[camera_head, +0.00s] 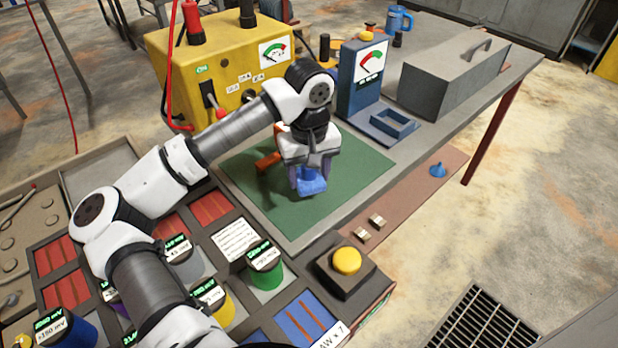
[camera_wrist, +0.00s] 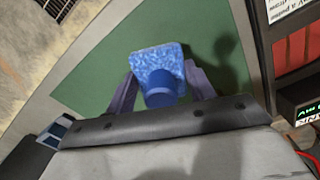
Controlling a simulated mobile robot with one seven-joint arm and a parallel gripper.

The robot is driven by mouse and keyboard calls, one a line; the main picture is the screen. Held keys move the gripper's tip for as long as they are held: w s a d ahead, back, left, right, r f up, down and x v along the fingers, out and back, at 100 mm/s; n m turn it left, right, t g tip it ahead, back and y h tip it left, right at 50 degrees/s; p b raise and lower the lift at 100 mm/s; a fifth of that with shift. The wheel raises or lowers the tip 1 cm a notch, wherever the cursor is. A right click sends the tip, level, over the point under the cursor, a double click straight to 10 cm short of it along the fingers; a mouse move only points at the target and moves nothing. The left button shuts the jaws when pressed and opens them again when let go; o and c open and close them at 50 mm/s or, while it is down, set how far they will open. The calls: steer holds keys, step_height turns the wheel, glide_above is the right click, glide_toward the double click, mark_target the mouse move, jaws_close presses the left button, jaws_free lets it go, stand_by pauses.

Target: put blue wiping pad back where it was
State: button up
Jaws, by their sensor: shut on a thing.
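The blue wiping pad (camera_head: 311,183) is held by my gripper (camera_head: 305,172) above the green mat (camera_head: 345,190). In the wrist view the pad (camera_wrist: 157,62) shows a mottled blue face with a round blue grip. The purple fingers of my gripper (camera_wrist: 160,88) stand on both sides of that grip, shut on it. The green mat also fills much of the wrist view (camera_wrist: 95,92). An orange-brown object (camera_head: 268,162) lies on the mat, left of my gripper and partly behind it.
A blue-grey meter stand (camera_head: 358,85) with a small open tray (camera_head: 393,124) stands behind the mat. A grey toolbox (camera_head: 455,75) is at the right. A yellow machine (camera_head: 225,50) stands at the back. A yellow button (camera_head: 346,261) and labelled cans, one green (camera_head: 265,268), are in front.

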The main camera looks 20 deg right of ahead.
steer(key=shift+f, duration=1.25)
steer(key=shift+f, duration=0.2)
steer(key=o, duration=1)
steer(key=shift+r, duration=0.1)
steer(key=shift+r, duration=0.2)
step_height(320, 180, up, 12)
steer(key=shift+f+b, duration=0.1)
steer(key=shift+b, duration=0.65)
